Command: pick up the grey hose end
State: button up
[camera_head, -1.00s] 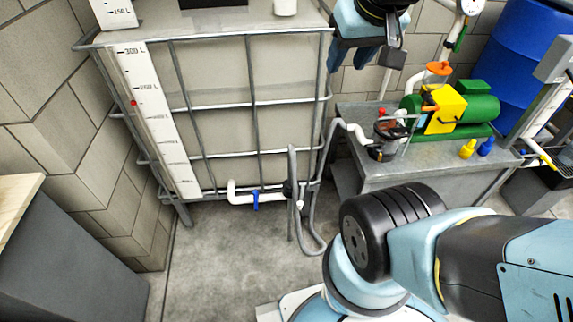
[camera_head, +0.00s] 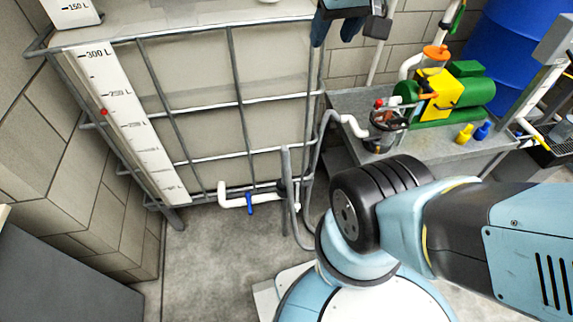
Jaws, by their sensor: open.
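The grey hose (camera_head: 309,180) arches from the white pipe elbow beside the pump bench, drops to the floor and loops back up. Its free end (camera_head: 286,157) seems to be the upright grey tip in front of the tank's lower right corner. My gripper (camera_head: 336,30) is at the top edge, with two dark blue fingers apart and nothing seen between them. It is well above the hose end in the picture and apart from it. Most of the gripper's body is cut off by the frame.
The caged tank (camera_head: 205,105) stands behind the hose end, with a white outlet pipe (camera_head: 233,201) and blue valve (camera_head: 250,203) low at its front. The bench (camera_head: 398,162) with the green pump (camera_head: 470,97) is at right. My arm covers the lower right.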

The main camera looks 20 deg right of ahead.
aim_at(282, 183)
jog(key=k, duration=1.55)
jog(key=u, duration=0.85)
jog(key=i, duration=1)
jog(key=z, duration=0.05)
